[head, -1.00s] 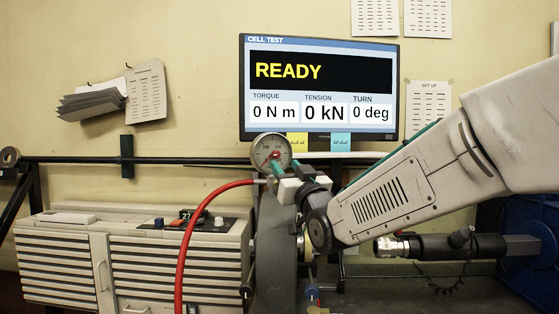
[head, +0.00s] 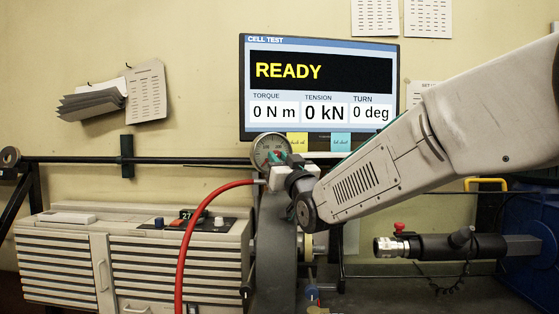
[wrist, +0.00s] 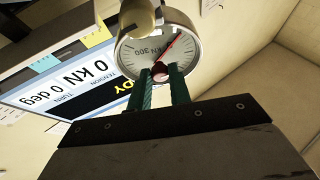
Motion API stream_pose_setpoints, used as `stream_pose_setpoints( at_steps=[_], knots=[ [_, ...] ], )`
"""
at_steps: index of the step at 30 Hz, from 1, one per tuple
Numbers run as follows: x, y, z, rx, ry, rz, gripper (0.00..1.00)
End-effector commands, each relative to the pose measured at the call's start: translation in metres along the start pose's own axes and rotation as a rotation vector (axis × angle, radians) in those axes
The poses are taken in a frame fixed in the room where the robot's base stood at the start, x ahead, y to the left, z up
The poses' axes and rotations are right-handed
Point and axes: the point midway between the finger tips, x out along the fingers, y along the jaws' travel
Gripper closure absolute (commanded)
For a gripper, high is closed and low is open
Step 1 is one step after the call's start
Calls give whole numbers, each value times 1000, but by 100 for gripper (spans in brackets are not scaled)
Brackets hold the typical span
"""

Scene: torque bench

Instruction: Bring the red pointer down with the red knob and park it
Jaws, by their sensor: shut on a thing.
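The round gauge (head: 270,151) with a white face and metal rim stands below the screen. It fills the top of the wrist view (wrist: 138,38). Its thin red pointer (wrist: 171,47) slants from near the centre to the upper right there. The red knob (wrist: 160,71) sits at the near side of the dial, between my fingertips. My gripper (wrist: 163,79) has green fingers shut on the knob, one on each side. A pale rounded part hides some of the dial. In the head view the gripper covers the lower right of the gauge.
The screen (head: 320,75) reads READY, 0 N m, 0 kN, 0 deg. A red hose (head: 190,240) curves up to the gauge. A black tool (head: 440,246) lies to the right. A slatted grey cabinet (head: 130,260) stands at the left.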

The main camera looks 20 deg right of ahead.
Motion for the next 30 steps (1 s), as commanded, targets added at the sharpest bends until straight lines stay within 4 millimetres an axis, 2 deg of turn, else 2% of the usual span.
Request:
stream_pose_setpoints(
  at_steps=[11,30],
  knots=[
    [0,-2,0,115,-1,46,100],
    [1,-8,-3,655,0,268,100]
  ],
)
